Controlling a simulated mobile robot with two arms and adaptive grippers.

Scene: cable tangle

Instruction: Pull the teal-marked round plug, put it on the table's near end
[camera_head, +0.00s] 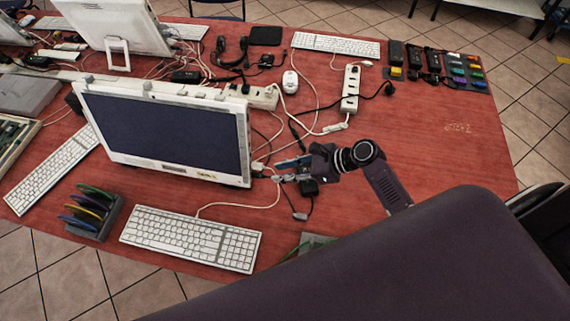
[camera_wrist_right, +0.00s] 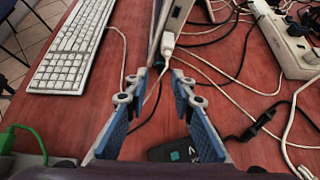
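My right gripper (camera_head: 279,171) is open beside the lower right corner of the front monitor (camera_head: 165,132). In the right wrist view its blue-padded fingers (camera_wrist_right: 157,95) are apart with nothing held between them. A white plug (camera_wrist_right: 168,42) on a white cable shows just beyond the fingertips, by the monitor's edge. A black block with a small teal mark (camera_wrist_right: 184,151) lies on the table below the right finger, partly hidden; it also shows under the gripper in the head view (camera_head: 309,187). My left gripper is not in view.
A white power strip (camera_head: 350,88) and another strip (camera_head: 262,97) stand behind, with tangled cables around them. A keyboard (camera_head: 190,236) lies in front of the monitor. A rack of coloured discs (camera_head: 92,213) stands left. The red table (camera_head: 445,150) is clear at right.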

